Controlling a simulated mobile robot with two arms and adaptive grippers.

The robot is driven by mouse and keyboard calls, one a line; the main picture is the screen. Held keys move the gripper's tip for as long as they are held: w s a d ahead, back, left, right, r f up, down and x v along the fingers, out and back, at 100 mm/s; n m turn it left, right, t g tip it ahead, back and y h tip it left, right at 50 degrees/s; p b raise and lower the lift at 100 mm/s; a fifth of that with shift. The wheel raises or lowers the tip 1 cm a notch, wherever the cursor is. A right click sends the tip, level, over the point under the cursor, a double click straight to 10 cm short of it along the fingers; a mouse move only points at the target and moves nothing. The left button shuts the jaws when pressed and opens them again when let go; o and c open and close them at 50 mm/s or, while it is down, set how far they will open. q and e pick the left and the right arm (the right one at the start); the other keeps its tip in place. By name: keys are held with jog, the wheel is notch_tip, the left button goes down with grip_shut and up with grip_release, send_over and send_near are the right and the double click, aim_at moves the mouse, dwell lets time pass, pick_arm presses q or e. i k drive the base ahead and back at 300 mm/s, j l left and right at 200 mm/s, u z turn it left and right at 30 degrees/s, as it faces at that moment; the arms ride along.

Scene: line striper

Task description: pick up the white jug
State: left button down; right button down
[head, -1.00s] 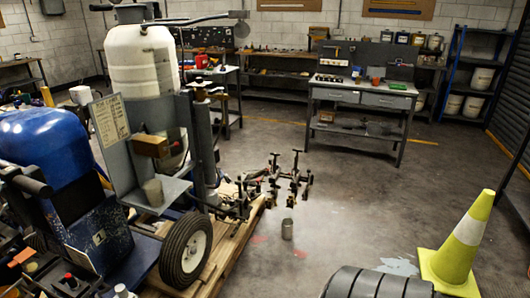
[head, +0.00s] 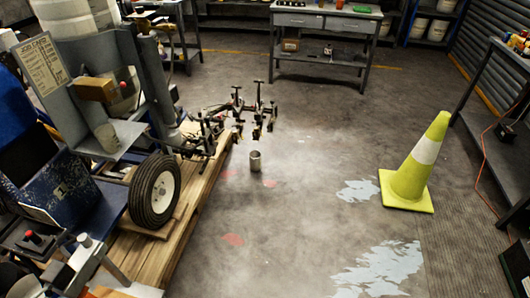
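I cannot clearly make out a white jug in the head view. A white rounded thing (head: 9,40) is cut off by the left edge, beside the sign plate; I cannot tell whether it is the jug. A large white tank (head: 75,18) on the striper machine is cut off by the top edge. A grey cup-like can (head: 255,161) stands upright on the floor, and a grey cylindrical container (head: 107,137) stands on the machine's shelf. Neither of my grippers is in view.
The striper's wheel (head: 154,190) and a wooden pallet (head: 190,215) fill the left. A yellow-green cone (head: 412,170) stands at right, near a side bench (head: 480,125). A grey workbench (head: 325,22) is at the back. The middle floor is mostly open, with white paint patches (head: 380,270).

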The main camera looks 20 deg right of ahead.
aim_at(255, 156)
jog(key=z, duration=0.4)
jog(key=i+l, duration=0.1)
jog(key=i, duration=0.4)
jog(key=i+l, duration=0.15)
jog(key=i, duration=0.35)
jog(key=j+u, duration=0.05)
